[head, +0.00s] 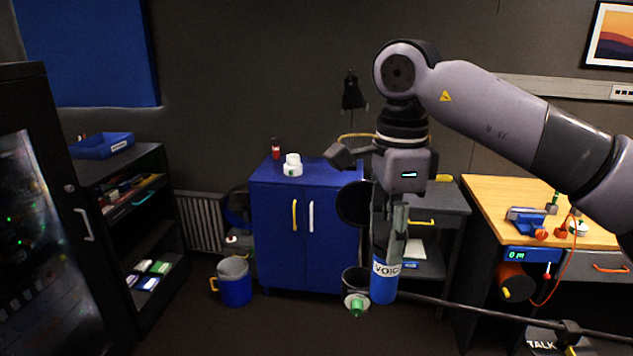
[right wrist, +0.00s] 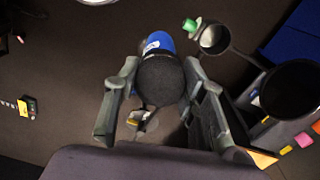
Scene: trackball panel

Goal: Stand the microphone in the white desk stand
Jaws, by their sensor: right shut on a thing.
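The microphone (head: 384,285) has a blue body with a white "VOIC…" label and hangs upright below my right gripper (head: 391,225). In the right wrist view its round black head (right wrist: 160,80) sits between the two fingers of my right gripper (right wrist: 162,105), with part of the blue body beyond. The gripper is shut on it, in the air right of the blue cabinet's doors. My left gripper is out of view.
The blue cabinet (head: 272,225) also carries a dark red-capped bottle (head: 276,149). A black disc (head: 354,204) and a green-tipped white item (head: 356,305) are close to the microphone. A long black bar (head: 480,312) crosses low right. A wooden desk (head: 500,195) stands right.

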